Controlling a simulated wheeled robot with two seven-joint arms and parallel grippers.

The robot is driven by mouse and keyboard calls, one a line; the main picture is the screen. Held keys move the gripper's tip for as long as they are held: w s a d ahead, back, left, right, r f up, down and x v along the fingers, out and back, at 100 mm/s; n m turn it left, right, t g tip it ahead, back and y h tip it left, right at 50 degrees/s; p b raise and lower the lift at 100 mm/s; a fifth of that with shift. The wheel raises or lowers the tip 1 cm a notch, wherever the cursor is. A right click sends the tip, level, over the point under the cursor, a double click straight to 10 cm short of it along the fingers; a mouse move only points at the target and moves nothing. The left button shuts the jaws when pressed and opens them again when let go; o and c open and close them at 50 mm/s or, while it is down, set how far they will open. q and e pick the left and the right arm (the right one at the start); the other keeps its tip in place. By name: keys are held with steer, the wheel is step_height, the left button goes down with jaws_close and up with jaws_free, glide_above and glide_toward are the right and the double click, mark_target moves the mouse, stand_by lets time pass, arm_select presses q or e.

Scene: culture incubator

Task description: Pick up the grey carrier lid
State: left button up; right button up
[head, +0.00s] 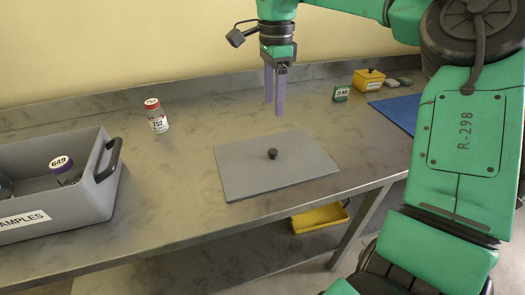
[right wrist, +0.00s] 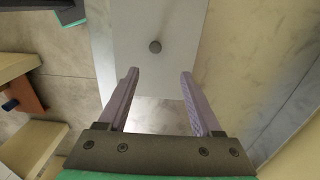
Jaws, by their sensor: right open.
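The grey carrier lid (head: 245,174) lies flat on the bench, a thin rectangular plate with a small dark round knob (head: 272,154) near its middle. The lid (right wrist: 180,25) and its knob (right wrist: 155,46) also show in the right wrist view. My right gripper (head: 275,108) points down above the bench, above and behind the knob in the head view. Its purple fingers are apart and empty. In the right wrist view the right gripper (right wrist: 160,72) has the knob just beyond its fingertips. My left gripper is not in view.
A grey samples bin (head: 85,212) with a dark handle stands at the left. A red-capped vial (head: 157,118) is behind it. The bench around the lid is clear.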

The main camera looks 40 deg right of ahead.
glide_toward(273, 151)
steer(key=shift+s+a+f, duration=0.1)
steer(key=shift+s+f, duration=0.25)
steer(key=shift+s, duration=0.1)
steer(key=f, duration=0.7)
steer(key=shift+w+f, duration=0.1)
steer(key=shift+w, duration=0.1)
steer(key=shift+w+f, duration=0.1)
steer(key=shift+f, duration=0.3)
steer(key=c, duration=0.9)
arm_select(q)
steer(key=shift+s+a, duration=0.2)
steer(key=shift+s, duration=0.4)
arm_select(e)
jaws_close()
